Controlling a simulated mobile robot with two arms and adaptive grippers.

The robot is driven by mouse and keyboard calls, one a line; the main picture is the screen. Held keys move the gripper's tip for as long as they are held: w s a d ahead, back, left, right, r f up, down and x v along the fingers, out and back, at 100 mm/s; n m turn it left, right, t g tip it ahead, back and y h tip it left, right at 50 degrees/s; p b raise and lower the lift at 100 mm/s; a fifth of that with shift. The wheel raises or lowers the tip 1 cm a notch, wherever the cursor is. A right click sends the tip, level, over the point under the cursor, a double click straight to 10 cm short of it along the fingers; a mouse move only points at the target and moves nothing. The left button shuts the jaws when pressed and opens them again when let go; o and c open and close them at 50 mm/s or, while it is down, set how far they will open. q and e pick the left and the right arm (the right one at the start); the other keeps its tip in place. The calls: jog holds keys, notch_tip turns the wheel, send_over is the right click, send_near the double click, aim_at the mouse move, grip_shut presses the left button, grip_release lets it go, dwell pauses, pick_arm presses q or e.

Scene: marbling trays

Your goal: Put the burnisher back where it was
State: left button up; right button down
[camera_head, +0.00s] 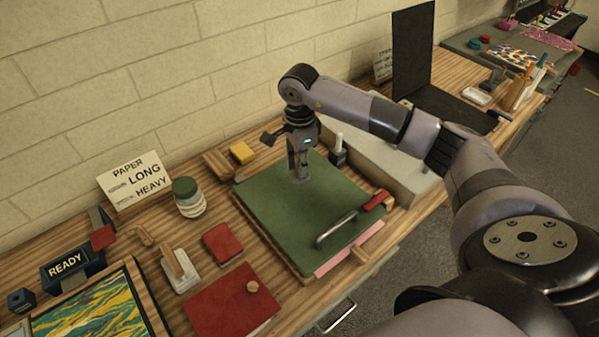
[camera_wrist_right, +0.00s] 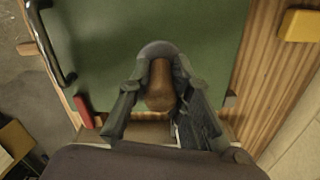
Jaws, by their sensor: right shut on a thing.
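My right gripper (camera_head: 299,165) is over the far middle part of the green board (camera_head: 262,205), pointing down. In the right wrist view my right gripper (camera_wrist_right: 158,82) is shut on a brown wooden handle (camera_wrist_right: 160,88), which I take to be the burnisher. A grey rounded part (camera_wrist_right: 157,48) shows at the end of the handle. Its lower end is at or just above the green surface; I cannot tell if it touches. The fingers hide most of it in the head view. My left gripper is not in view.
A dark holder with a white-topped tool (camera_head: 338,148) and a yellow block (camera_head: 242,153) stand behind the board. A green-lidded jar (camera_head: 187,198) and red pads (camera_head: 222,243) are left.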

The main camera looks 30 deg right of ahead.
aim_at(299, 179)
jog(key=shift+a+f, duration=0.1)
jog(key=shift+f, duration=0.55)
notch_tip(299, 179, down, 4)
jog(key=shift+r+p, duration=0.1)
jog(key=shift+p, duration=0.55)
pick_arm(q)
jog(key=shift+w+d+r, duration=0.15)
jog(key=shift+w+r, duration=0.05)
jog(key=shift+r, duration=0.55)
pick_arm(e)
jog(key=shift+f+b, duration=0.2)
jog(key=shift+b, duration=0.1)
jog(key=c, duration=1.5)
grip_release()
jog(key=shift+r, duration=0.1)
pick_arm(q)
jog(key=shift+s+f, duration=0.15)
pick_arm(e)
jog(key=shift+o, duration=0.2)
